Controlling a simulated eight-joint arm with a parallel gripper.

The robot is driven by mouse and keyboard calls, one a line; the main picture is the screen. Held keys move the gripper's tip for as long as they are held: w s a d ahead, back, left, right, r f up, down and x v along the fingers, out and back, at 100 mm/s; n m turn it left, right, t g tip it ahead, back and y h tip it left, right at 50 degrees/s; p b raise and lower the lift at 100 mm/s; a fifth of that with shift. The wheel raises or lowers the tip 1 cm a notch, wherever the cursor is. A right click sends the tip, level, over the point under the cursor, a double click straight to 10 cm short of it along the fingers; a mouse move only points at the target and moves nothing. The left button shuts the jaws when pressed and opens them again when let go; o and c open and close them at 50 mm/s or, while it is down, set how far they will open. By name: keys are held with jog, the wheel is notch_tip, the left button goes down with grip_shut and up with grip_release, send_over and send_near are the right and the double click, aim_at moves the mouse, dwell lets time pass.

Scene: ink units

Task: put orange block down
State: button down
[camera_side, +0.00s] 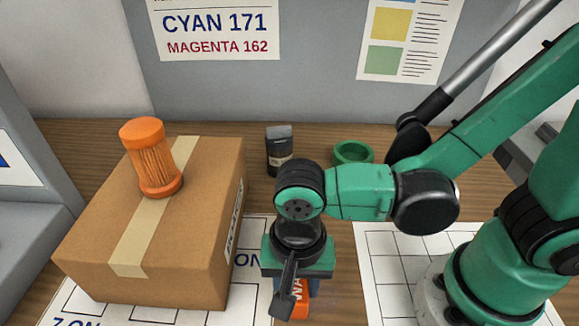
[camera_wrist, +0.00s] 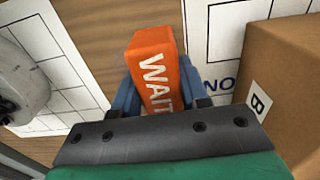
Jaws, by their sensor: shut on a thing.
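The orange block (camera_wrist: 152,62) has white lettering reading "WAIT" in the wrist view. My gripper (camera_wrist: 160,92) is shut on it, with a blue finger on each side. In the side view, my gripper (camera_side: 292,290) points down near the front middle, and only a low part of the orange block (camera_side: 300,308) shows beneath it. The rest of the block is hidden by my gripper there. I cannot tell whether the block touches the surface below.
A cardboard box (camera_side: 165,255) stands left of my gripper, with an orange spool (camera_side: 151,158) on top. A dark bottle (camera_side: 279,150) and green ring (camera_side: 353,153) stand behind. White grid sheets (camera_side: 400,275) lie right and left. Bare wood (camera_side: 342,285) shows between them.

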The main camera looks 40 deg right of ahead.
jog(key=shift+f, duration=1.9)
jog(key=shift+f, duration=0.15)
jog(key=shift+c, duration=2.3)
grip_release()
notch_tip(320, 180, up, 12)
jog(key=shift+f, duration=0.1)
jog(key=shift+w+d+r, duration=0.1)
jog(key=shift+d+r, duration=0.05)
jog(key=shift+r, duration=0.05)
jog(key=w+d+n+t, duration=0.3)
jog(key=w+d+n, duration=0.1)
jog(key=d, duration=0.4)
jog(key=w+d+r+n+t, duration=0.1)
jog(key=w+d+n+t, duration=0.2)
jog(key=d, duration=0.5)
jog(key=shift+w+r+n+t, duration=0.2)
jog(key=shift+w+n+t, duration=0.3)
jog(key=shift+n, duration=0.5)
